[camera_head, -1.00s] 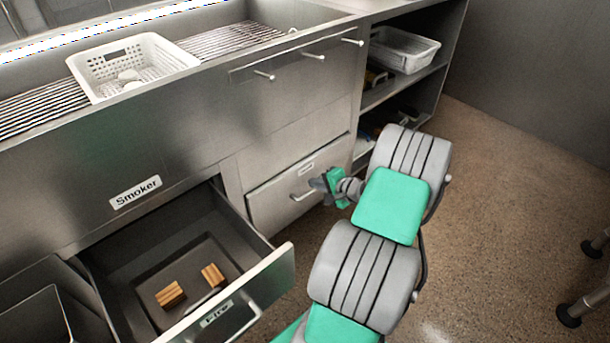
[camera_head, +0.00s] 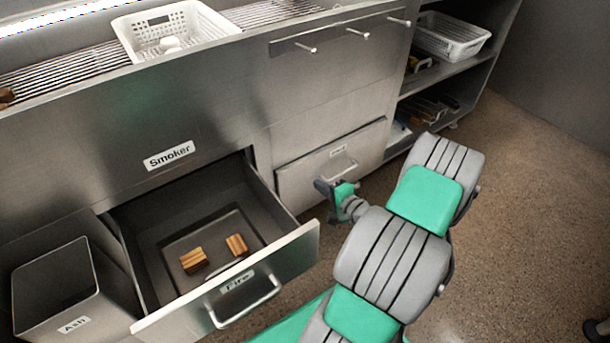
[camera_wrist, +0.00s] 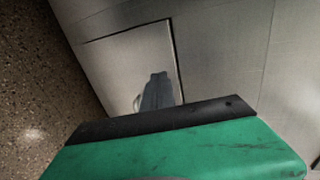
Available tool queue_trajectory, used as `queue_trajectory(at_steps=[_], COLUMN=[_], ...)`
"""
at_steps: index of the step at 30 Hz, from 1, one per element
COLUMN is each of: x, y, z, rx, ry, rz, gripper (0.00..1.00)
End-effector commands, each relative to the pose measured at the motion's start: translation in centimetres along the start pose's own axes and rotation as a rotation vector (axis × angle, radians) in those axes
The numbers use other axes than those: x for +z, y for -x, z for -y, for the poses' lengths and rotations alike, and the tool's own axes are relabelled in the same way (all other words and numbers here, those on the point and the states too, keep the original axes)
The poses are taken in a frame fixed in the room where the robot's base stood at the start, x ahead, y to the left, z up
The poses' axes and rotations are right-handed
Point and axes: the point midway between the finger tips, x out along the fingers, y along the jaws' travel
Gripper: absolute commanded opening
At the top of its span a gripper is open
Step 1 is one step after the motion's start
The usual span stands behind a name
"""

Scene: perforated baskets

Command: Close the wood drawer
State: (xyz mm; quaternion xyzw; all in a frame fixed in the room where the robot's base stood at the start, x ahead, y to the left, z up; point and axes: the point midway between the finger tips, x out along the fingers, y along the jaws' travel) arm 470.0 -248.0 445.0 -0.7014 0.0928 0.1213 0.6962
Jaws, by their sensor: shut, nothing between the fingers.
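The closest match to the wood drawer is the lower right drawer (camera_head: 300,187), with a bar handle and a small label too blurred to read. Its front looks nearly flush with the cabinet; I cannot tell whether a small gap remains. My gripper (camera_head: 322,187) is shut and empty, in front of this drawer, just below the handle (camera_head: 342,168). I cannot tell whether it touches. In the wrist view, the grey fingers (camera_wrist: 157,88) overlap the drawer front (camera_wrist: 120,65) and partly hide the handle.
The drawer labelled Fire (camera_head: 305,250) is pulled out at the left, with two wood blocks (camera_head: 194,260) inside. An open Ash bin (camera_head: 65,310) stands beside it. A white basket (camera_head: 215,25) sits on the counter, another (camera_head: 450,35) on the right shelf.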

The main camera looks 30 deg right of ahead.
Motion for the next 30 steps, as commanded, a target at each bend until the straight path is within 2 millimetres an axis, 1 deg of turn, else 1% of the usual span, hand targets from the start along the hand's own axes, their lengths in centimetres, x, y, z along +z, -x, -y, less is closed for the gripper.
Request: queue_trajectory(at_steps=[1,6,9,12,16,26,30], x=[0.2,0.1,0.1,0.1,0.0,0.0,0.1], y=[-1.3,-5.1,-6.9,-8.2,-8.9,-9.0,-9.7], z=[-0.4,-0.4,0.2,0.7,1.1,1.2,1.5], rx=[0.000,0.000,-0.001,0.000,0.000,0.001,0.001], ry=[0.004,0.003,0.004,0.002,-0.001,-0.001,0.001], rz=[0.006,0.005,0.004,0.002,0.001,0.000,0.003], gripper=[0.00,0.00,0.00,0.00,0.00,0.00,0.00])
